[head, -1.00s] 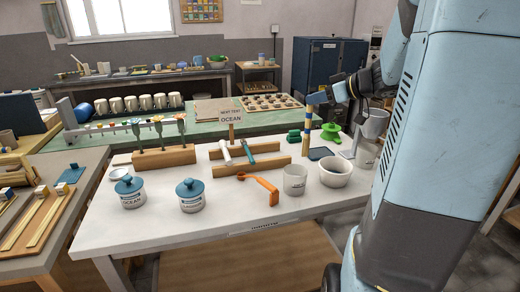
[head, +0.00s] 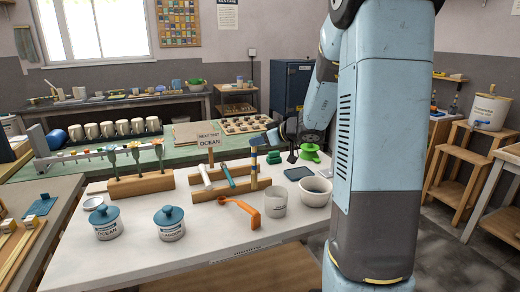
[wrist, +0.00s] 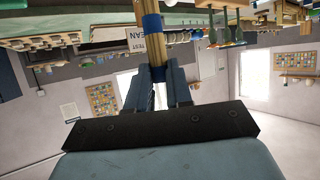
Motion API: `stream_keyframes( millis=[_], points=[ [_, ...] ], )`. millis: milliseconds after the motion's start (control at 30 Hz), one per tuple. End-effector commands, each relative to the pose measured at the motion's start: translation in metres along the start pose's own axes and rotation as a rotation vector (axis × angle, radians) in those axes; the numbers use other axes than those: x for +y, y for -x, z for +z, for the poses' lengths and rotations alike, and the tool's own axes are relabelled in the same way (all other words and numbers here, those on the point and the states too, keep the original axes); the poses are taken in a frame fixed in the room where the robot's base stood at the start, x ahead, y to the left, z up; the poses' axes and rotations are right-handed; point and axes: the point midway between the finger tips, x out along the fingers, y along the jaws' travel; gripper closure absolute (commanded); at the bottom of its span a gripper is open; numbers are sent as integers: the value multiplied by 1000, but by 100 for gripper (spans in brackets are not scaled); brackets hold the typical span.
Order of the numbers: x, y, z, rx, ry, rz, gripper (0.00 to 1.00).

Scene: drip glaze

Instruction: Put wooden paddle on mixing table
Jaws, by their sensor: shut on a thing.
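The wooden paddle (head: 254,168) is an upright light-wood stick with a blue band. It hangs over the white table (head: 130,265), by the right end of a wooden rack; I cannot tell whether its lower end touches anything. My gripper (head: 268,138) is shut on its upper part and reaches in from the right. In the wrist view the paddle (wrist: 151,28) runs up from between the fingers of my gripper (wrist: 158,80). The white table has a small label on its front edge, too small to read, so I cannot confirm it is the mixing table.
An orange tool (head: 245,212), a glass beaker (head: 275,202) and a white bowl (head: 315,191) stand close by. Two lidded jars (head: 106,223) are at left. The front-left tabletop is clear.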

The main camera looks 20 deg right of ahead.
Motion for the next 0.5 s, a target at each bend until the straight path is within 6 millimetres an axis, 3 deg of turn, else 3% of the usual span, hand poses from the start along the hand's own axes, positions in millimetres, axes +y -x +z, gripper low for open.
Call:
stream_keyframes(
  millis=[200,500],
  points=[
    [0,-12,25,-1,-2,-1,100],
    [0,-13,27,1,0,-1,100]
  ],
)
